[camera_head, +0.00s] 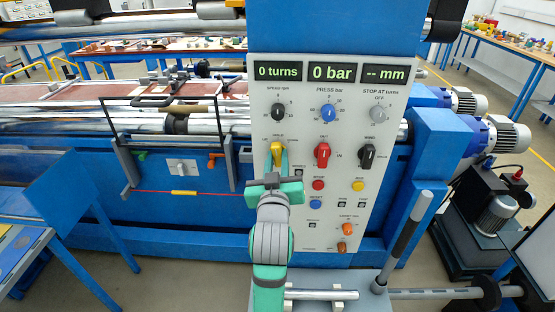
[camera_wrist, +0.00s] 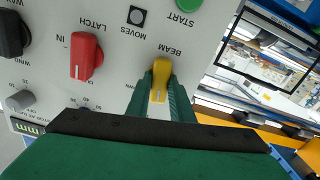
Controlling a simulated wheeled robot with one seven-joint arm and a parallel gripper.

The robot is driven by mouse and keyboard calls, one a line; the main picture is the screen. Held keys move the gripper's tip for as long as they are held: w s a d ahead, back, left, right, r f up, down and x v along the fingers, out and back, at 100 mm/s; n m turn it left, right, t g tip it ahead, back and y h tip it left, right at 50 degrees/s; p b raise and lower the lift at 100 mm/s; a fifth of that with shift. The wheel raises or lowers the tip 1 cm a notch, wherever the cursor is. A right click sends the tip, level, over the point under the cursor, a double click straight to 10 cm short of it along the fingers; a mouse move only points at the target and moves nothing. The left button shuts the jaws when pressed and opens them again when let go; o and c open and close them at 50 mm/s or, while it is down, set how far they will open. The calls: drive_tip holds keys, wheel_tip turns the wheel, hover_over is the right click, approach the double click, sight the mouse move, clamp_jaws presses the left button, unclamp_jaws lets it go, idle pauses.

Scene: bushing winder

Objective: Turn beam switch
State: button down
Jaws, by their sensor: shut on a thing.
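The beam switch is a yellow lever knob (camera_head: 277,149) on the white control panel (camera_head: 258,220), in the left column. In the wrist view the yellow knob (camera_wrist: 161,70) sits beside the printed word BEAM. My gripper (camera_head: 278,163) reaches up to it from below and in front. In the wrist view its green fingers (camera_wrist: 160,95) stand on both sides of the knob and are shut on it. The fingers hide part of the knob's sides.
A red latch knob (camera_head: 322,155) and a black wind knob (camera_head: 367,157) stand to the right on the panel. Small buttons lie below, including a red one (camera_head: 318,185). A dark lever with a grey shaft (camera_head: 408,235) rises at the lower right.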

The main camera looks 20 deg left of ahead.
drive_tip(key=shift+m, duration=0.9)
drive_tip(key=c, duration=1.6)
unclamp_jaws()
drive_tip(key=shift+o, duration=0.2)
drive_tip(key=shift+s+a, duration=0.1)
